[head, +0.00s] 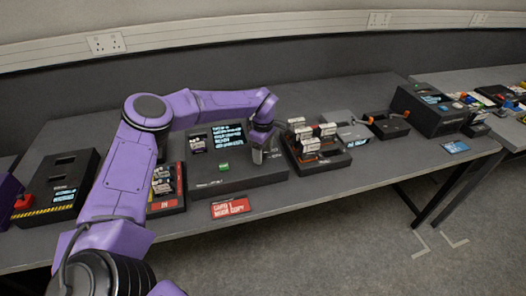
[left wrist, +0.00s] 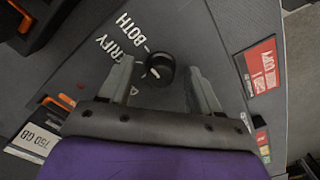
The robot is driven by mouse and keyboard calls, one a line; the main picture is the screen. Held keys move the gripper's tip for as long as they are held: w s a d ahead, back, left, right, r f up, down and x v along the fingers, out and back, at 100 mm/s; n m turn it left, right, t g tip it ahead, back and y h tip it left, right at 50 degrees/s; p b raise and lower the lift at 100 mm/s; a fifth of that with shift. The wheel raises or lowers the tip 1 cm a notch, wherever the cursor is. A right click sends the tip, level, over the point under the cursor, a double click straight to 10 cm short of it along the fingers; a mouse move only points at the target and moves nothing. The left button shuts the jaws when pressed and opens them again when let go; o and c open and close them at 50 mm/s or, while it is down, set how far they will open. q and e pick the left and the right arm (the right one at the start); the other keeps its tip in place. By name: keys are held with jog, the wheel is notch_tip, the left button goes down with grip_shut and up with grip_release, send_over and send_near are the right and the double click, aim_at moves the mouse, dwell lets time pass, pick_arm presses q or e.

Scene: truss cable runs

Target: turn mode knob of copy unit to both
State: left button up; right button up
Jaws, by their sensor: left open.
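The copy unit (head: 208,187) is a dark box on the bench with a lit screen (head: 228,134) and a green button (head: 224,167). My left gripper (head: 258,157) is over the right part of its top. In the left wrist view, the round black mode knob (left wrist: 161,68) lies between the two spread fingers of the left gripper (left wrist: 160,72), with a gap on each side. A white mark shows on the knob; its exact setting is hard to tell. The printed word BOTH (left wrist: 123,34) is beside it, with VERIFY (left wrist: 118,65) partly hidden by a finger. My right gripper is not in view.
A tray with white and orange cartridges (head: 318,140) stands close right of the unit. Another holder (head: 166,188) stands left, partly behind my arm. A red card (head: 230,208) lies at the bench's front edge. More devices (head: 432,108) stand farther right.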

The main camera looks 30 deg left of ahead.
pick_arm(q)
notch_tip(320, 180, up, 11)
jog(key=b, duration=0.2)
jog(key=shift+f, duration=0.2)
jog(key=shift+r, duration=0.1)
